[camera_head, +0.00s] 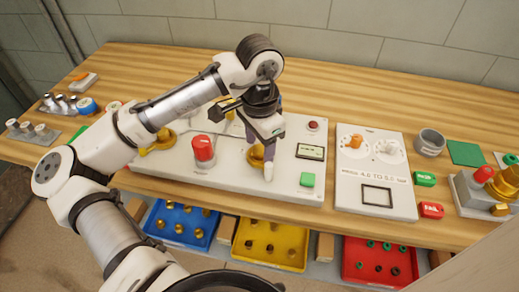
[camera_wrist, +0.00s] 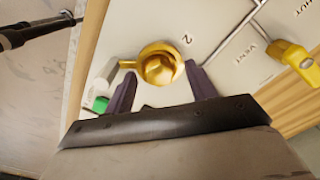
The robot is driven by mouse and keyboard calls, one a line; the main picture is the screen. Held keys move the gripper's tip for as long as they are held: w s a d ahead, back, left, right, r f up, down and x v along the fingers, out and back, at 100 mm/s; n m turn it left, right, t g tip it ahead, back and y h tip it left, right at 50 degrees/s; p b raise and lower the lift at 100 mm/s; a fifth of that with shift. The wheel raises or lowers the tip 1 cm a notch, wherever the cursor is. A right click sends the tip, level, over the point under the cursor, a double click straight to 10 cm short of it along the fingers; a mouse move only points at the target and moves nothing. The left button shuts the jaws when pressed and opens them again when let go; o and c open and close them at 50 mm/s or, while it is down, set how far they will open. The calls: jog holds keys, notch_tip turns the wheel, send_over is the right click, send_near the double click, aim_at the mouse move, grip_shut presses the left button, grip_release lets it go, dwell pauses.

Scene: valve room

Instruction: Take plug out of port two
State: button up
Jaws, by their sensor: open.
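A round gold fitting (camera_wrist: 160,66) sits beside the mark "2" on the pale panel in the wrist view. I cannot tell plug from port in it. My gripper (camera_wrist: 160,72) is open, with one dark finger on each side of the fitting's near edge; contact is not clear. In the head view my gripper (camera_head: 262,148) points down over the panel (camera_head: 230,178), and the gold fitting (camera_head: 255,157) shows partly behind it. A small white-ended piece (camera_head: 268,172) shows close by.
A red knob (camera_head: 203,150) stands left of my gripper, with a green button (camera_head: 307,179) and small display (camera_head: 310,152) to the right. Blue (camera_head: 172,241), yellow (camera_head: 245,258) and red (camera_head: 352,279) trays hold small parts below. A yellow handle (camera_wrist: 292,58) is at the wrist view's right.

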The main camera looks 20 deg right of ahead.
jog(key=c, duration=1.2)
